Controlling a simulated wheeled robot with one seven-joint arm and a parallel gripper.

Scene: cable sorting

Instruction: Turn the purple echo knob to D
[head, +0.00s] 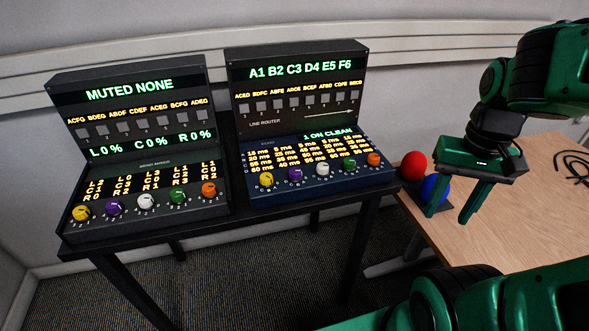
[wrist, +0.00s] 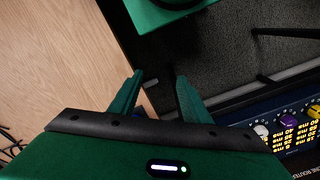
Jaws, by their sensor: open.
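The purple knob (head: 295,175) is on the blue panel (head: 330,187) of the right-hand device, second from the left between a yellow and a white knob. This panel lists ms values; its small title is hard to read, as are the knob's pointer and scale. The knob also shows at the right of the wrist view (wrist: 288,121). Another purple knob (head: 114,207) is on the left-hand device. My gripper (head: 449,214) is open and empty, pointing down at the wooden table's left side, well right of the panel. Its fingers are apart in the wrist view (wrist: 160,76).
A red ball (head: 413,166) and a blue ball (head: 434,189) sit by the wooden table's (head: 500,232) left edge; the gripper's left finger partly covers the blue one. Black cables (head: 574,168) lie at right. A gap separates this table from the black table (head: 235,215).

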